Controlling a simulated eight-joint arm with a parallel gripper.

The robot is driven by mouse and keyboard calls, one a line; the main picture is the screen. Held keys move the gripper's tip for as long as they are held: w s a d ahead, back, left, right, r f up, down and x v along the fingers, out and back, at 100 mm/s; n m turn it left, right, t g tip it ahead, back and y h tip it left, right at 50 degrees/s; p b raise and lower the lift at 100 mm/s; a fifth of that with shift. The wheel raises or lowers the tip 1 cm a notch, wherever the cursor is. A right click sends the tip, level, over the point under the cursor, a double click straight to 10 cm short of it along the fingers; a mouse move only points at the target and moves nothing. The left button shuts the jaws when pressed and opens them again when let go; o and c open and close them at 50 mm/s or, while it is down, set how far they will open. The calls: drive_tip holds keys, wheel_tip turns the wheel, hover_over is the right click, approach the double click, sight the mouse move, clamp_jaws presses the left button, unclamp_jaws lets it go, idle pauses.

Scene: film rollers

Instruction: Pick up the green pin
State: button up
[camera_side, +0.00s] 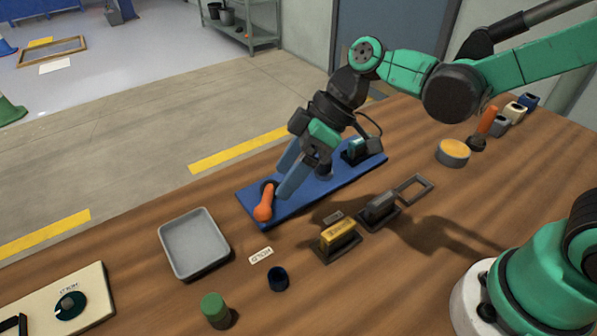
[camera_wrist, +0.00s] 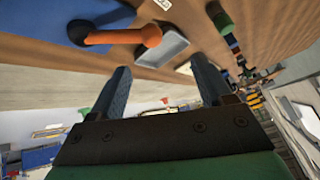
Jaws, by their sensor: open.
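The green pin (camera_side: 215,310) is a short green cylinder standing upright on the wooden table at the front, left of the middle in the side view. A small green shape at the upper right of the wrist view (camera_wrist: 222,22) may be the same pin. My gripper (camera_side: 282,180) is over the blue board, behind and to the right of the pin and well apart from it. Its two blue-grey fingers are spread with nothing visible between them in the wrist view (camera_wrist: 160,70). The fingertips are close to an orange handle (camera_side: 263,205); I cannot tell whether they touch it.
The blue board (camera_side: 355,182) lies under my gripper. A yellow block (camera_side: 338,231) stands farther right. A cream dial panel (camera_side: 90,310) is at left.

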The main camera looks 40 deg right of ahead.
sight(215, 298)
drive_tip(key=s+a+f+n+g+y, duration=0.1)
drive_tip(key=a+f+n+g, duration=0.1)
drive_tip(key=a+n, duration=0.1)
drive_tip(key=s+a+f+n+g+y, duration=0.1)
drive_tip(key=a+f+n+g+y, duration=0.1)
drive_tip(key=a+n+g, duration=0.1)
drive_tip(key=s+a+f+n+g+y, duration=0.1)
drive_tip(key=a+n+g, duration=0.1)
drive_tip(key=a+n, duration=0.2)
drive_tip(key=shift+s+a+f+n+y, duration=0.1)
drive_tip(key=shift+s+f+n+y, duration=0.1)
drive_tip(key=shift+n, duration=0.5)
drive_tip(key=shift+s+a+f+n+y, duration=0.1)
drive_tip(key=shift+s+f+n+y, duration=0.1)
drive_tip(key=shift+n, duration=0.5)
drive_tip(key=shift+g, duration=0.3)
drive_tip(key=shift+x, duration=2.65)
drive_tip(key=shift+c, duration=0.3)
clamp_jaws()
